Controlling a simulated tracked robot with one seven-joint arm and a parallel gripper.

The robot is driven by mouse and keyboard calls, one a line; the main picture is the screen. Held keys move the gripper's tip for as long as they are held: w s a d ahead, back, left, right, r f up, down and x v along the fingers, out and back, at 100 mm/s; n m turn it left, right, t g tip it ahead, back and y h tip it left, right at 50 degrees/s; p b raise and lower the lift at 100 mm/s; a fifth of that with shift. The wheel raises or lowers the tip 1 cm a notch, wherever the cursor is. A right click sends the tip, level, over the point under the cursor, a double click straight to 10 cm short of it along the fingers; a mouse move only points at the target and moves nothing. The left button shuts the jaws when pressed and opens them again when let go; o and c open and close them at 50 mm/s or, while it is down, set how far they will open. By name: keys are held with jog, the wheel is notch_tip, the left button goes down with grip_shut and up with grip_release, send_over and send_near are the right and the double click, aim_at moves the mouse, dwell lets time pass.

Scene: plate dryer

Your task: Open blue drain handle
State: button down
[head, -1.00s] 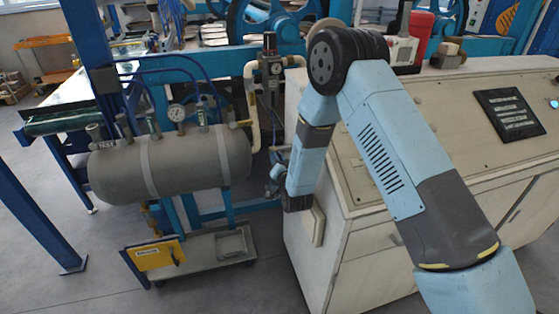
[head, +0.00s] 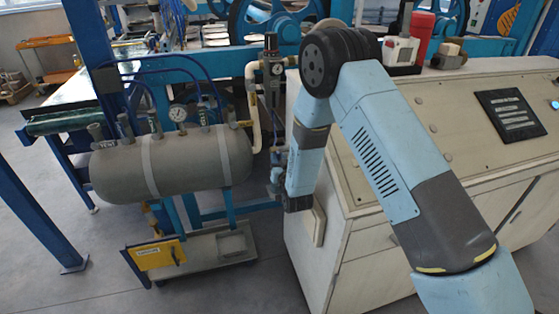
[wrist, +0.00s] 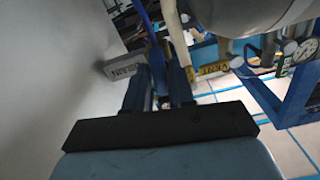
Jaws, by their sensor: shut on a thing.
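My gripper (wrist: 159,76) shows in the wrist view as two dark fingers close together. They are shut on a narrow blue piece (wrist: 160,84), which looks like the blue drain handle. The fingers cover most of it, so its exact angle cannot be told. In the head view my arm comes down beside the cabinet's left end, and the gripper's fingers cannot be made out there. Blue fittings (head: 277,174) show just left of my wrist, by the vertical pipe; which one is the handle is unclear.
The beige cabinet (head: 345,270) is close on the right. A low cart with a yellow plate (head: 155,256) stands on the floor below the tank.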

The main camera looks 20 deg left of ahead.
jog(key=shift+w+d+f+n, duration=0.1)
jog(key=shift+w+d+n, duration=0.1)
jog(key=shift+n, duration=0.6)
jog(key=c, duration=1.2)
grip_release()
jog(key=shift+o, duration=0.5)
jog(key=shift+a, duration=0.1)
jog(key=shift+s, duration=0.1)
jog(key=v, duration=1.3)
jog(key=shift+s, duration=0.35)
